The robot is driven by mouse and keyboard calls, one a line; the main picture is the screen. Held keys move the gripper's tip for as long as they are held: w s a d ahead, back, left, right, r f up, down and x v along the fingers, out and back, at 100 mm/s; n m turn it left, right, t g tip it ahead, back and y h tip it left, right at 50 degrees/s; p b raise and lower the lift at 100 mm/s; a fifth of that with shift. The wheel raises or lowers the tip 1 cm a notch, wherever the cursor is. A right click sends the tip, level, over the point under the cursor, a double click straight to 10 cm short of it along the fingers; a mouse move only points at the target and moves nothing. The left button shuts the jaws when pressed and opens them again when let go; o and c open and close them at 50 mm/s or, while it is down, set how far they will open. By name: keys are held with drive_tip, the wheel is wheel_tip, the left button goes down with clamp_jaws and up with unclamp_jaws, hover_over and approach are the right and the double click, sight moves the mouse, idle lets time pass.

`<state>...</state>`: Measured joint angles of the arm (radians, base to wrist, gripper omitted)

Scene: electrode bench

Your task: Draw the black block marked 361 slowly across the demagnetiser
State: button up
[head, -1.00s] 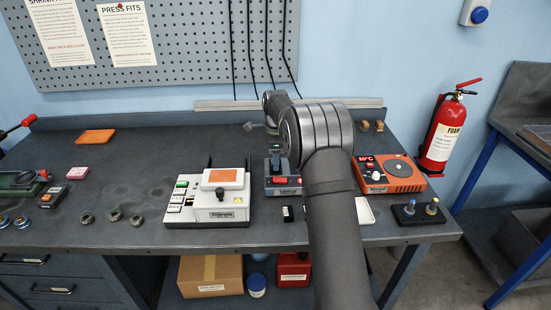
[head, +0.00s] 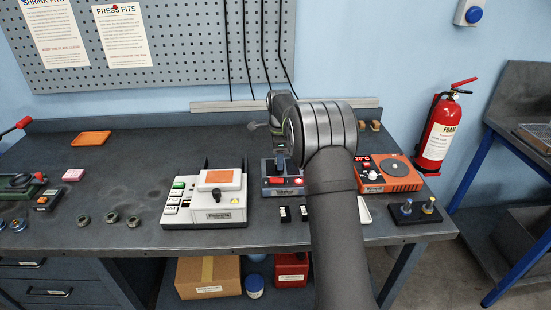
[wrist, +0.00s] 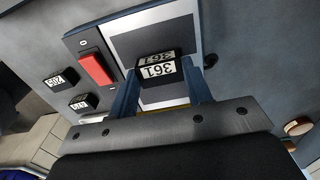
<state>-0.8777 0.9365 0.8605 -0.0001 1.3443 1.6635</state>
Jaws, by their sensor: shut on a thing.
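The black block marked 361 (wrist: 158,67) is held between the two blue fingers of my gripper (wrist: 165,75), its white label facing the wrist camera. The gripper is shut on it. In the wrist view the block is over the light grey and dark top plate of the demagnetiser (wrist: 124,28); I cannot tell whether it touches. The demagnetiser also shows in the head view (head: 284,192), with a red switch (wrist: 96,69) to the left of the plate. In the head view my gripper (head: 281,171) is above the demagnetiser and the block cannot be made out.
Two other black blocks, one marked 205 (wrist: 61,78), lie on the bench in front of the demagnetiser. A white device with an orange top (head: 208,208) stands to the left. An orange hotplate unit (head: 388,180) stands right, with a dark stand (head: 420,214) in front.

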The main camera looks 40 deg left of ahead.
drive_tip(key=shift+w+d, duration=1.75)
drive_tip(key=shift+w, duration=0.05)
drive_tip(key=shift+r, duration=0.2)
drive_tip(key=shift+w+d+r, duration=0.1)
drive_tip(key=shift+d+r, duration=0.05)
drive_tip(key=shift+r, duration=0.55)
drive_tip(key=shift+w+d+r, duration=0.1)
drive_tip(key=shift+w+r, duration=0.05)
drive_tip(key=shift+r, duration=0.6)
drive_tip(key=shift+w+d+r, duration=0.1)
drive_tip(key=shift+d+r, duration=0.05)
drive_tip(key=shift+r, duration=0.55)
drive_tip(key=shift+r, duration=0.1)
drive_tip(key=shift+r, duration=2.15)
